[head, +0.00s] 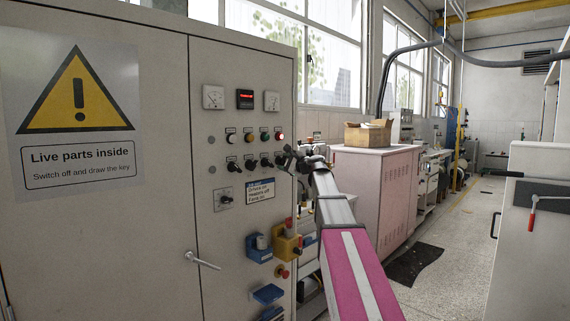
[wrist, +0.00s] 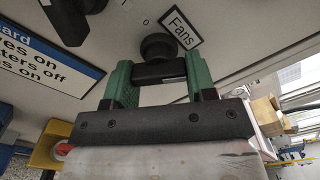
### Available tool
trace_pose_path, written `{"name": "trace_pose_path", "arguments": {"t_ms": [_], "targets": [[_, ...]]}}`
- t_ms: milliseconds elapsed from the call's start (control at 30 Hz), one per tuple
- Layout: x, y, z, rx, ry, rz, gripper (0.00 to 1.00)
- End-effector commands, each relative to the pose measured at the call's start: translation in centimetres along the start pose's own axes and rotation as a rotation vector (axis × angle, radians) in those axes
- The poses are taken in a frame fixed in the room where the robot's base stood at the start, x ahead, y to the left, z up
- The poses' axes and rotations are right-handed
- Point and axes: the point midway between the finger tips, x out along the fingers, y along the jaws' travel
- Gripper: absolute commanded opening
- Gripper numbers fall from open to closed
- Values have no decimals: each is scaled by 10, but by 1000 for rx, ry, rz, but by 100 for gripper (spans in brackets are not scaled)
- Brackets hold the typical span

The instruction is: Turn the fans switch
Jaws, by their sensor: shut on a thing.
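The fans switch (wrist: 158,46) is a black rotary knob on the grey cabinet panel, under a tilted white label reading "Fans" (wrist: 181,28) in the wrist view. My gripper (wrist: 160,74) has its two green fingers on either side of the knob's black handle bar and is shut on it. In the head view my gripper (head: 293,158) is at the right end of the row of black switches, where it hides the fans switch or most of it.
A blue-and-white sign (head: 260,191) is just below. A yellow box (head: 286,243) juts out lower down. A door handle (head: 203,261) sticks out at the left.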

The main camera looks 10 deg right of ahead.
Motion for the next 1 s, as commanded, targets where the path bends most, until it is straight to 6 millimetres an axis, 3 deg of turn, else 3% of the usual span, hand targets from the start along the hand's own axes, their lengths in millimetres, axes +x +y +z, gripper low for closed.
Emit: {"name": "trace_pose_path", "arguments": {"t_ms": [400, 967, 1000], "targets": [[0, 2, 0, 191, 1, 1, 27], [-1, 2, 0, 219, 1, 1, 27], [-1, 2, 0, 219, 1, 1, 61]]}}
